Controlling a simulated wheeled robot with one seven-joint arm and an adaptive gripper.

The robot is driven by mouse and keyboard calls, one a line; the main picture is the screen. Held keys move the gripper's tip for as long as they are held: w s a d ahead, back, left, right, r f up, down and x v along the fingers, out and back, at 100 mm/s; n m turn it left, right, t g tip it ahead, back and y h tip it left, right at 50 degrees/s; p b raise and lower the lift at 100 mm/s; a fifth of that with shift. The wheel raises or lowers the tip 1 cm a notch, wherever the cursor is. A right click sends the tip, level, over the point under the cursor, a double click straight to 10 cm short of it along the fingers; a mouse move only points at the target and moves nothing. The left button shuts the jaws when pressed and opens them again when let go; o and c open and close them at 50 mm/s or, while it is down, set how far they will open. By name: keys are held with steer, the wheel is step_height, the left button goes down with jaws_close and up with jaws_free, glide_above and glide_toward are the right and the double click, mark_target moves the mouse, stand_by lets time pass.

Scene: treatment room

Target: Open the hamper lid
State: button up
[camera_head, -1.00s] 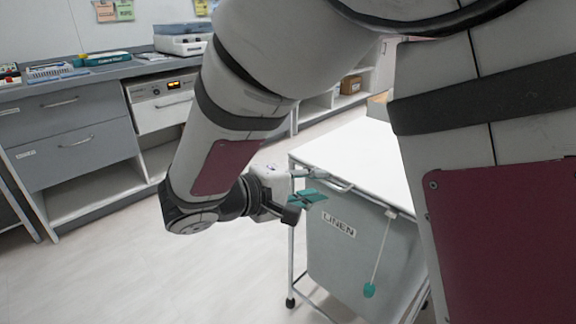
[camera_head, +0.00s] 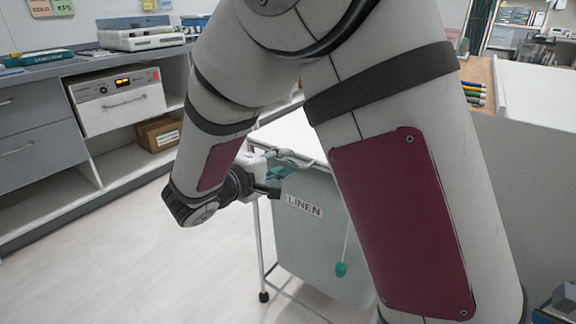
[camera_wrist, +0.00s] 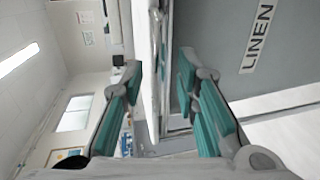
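The hamper (camera_head: 312,240) is a grey bin in a white metal frame, with a LINEN label on its front. Its white lid (camera_head: 285,130) lies flat and shut, partly hidden behind my arm. A metal bar handle (camera_head: 296,159) runs along the lid's front edge. My gripper (camera_head: 276,181) is at that edge, near the lid's left corner. In the wrist view, my gripper (camera_wrist: 158,82) has its teal-padded fingers apart, one on each side of the lid edge and handle (camera_wrist: 157,40). I see a gap at the fingers; contact is unclear.
A cord with a teal end (camera_head: 341,269) hangs on the hamper's front. A counter (camera_head: 70,68) with drawers and open shelves, one holding a cardboard box (camera_head: 160,133), stands behind at left. The floor (camera_head: 110,245) in front is clear.

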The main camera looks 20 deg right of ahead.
steer(key=shift+x, duration=1.35)
steer(key=shift+c, duration=0.3)
jaws_close()
steer(key=shift+r, duration=0.2)
